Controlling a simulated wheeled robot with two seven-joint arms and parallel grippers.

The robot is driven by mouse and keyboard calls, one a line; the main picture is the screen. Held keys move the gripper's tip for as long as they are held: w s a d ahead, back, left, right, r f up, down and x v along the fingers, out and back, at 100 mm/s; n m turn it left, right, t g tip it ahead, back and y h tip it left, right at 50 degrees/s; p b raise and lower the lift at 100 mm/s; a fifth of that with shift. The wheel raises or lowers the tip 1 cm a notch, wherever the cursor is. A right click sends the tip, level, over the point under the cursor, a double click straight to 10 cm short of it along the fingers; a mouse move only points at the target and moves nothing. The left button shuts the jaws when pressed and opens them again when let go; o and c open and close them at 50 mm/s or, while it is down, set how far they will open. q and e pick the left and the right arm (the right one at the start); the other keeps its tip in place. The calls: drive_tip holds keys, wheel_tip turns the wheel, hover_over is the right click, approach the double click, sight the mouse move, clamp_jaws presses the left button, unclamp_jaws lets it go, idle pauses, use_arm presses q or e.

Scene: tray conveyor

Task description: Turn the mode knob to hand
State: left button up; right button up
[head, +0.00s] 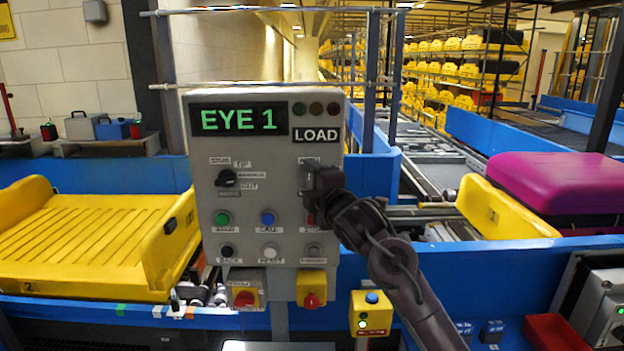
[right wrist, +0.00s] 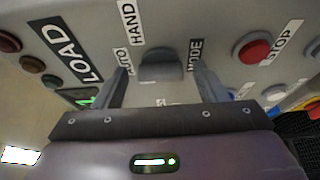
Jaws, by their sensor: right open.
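The mode knob (right wrist: 160,66) is a grey block on the grey control panel (head: 270,255), with AUTO, HAND and MODE labels around it in the right wrist view. My right gripper (right wrist: 159,80) is open, with one finger on each side of the knob. I cannot tell whether the fingers touch it or which label it points to. In the head view my right gripper (head: 318,186) is at the panel's upper right and hides the knob. My left gripper is not in view.
A black selector (head: 227,178) sits on the panel's left, above several push buttons. A red stop button (right wrist: 252,49) is close to the right finger. The display (head: 238,120) reads EYE 1, beside a LOAD label. Yellow trays (head: 85,240) stand on the conveyor.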

drive_tip(key=shift+w, duration=0.1)
drive_tip(key=shift+f, duration=0.1)
drive_tip(key=c, duration=1)
